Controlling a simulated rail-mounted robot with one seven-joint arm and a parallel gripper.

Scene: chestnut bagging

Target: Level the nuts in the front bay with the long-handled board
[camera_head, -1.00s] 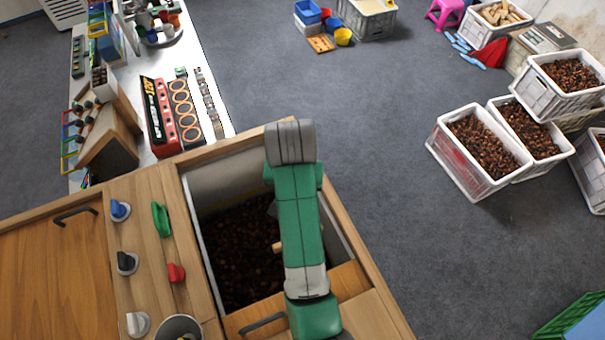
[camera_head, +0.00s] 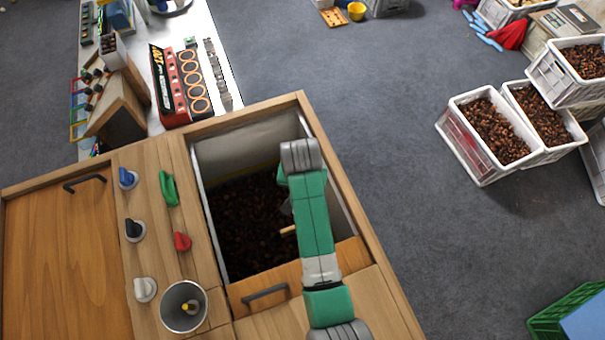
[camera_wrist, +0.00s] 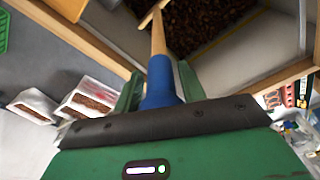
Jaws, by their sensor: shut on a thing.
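The front bay is an open, pale-walled bin (camera_head: 240,142) in a wooden cabinet, with dark brown nuts (camera_head: 245,225) inside. The nuts also show at the top of the wrist view (camera_wrist: 205,22). My gripper (camera_wrist: 158,88) has its green fingers shut on the blue grip (camera_wrist: 160,78) of the long-handled board. The board's wooden shaft (camera_wrist: 158,35) runs down into the bay to a pale wooden crosspiece (camera_wrist: 152,12), partly cut off. In the head view my green arm hides the gripper and the bay's right side; a short wooden piece (camera_head: 288,230) shows beside it.
Wooden bay edges (camera_head: 345,195) surround the bay closely. Knobs (camera_head: 182,241) and a metal cup (camera_head: 184,306) sit on the cabinet top to the left. Nut crates (camera_head: 490,135) stand on the floor at right. The grey floor between is clear.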

